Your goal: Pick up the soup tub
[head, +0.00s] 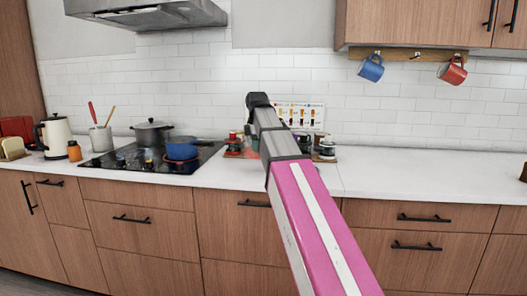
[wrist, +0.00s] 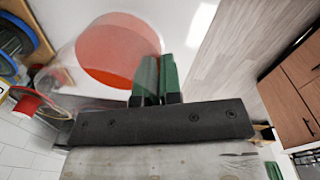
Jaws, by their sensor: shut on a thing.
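The soup tub (wrist: 113,52) is a clear container with orange-red contents, large at the upper left of the wrist view. My gripper (wrist: 157,82) has green fingers close together at the tub's right side, shut on its edge. The dark gripper body covers the lower part of the tub. In the head view my pink and grey arm reaches over the counter and hides most of the tub and the gripper.
The white counter (head: 400,179) is clear to the right. Small jars (head: 327,150) stand just right of my arm. To the left are a black cooktop (head: 120,162), a grey pot (head: 152,134), a blue pan (head: 181,150) and a kettle (head: 54,135).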

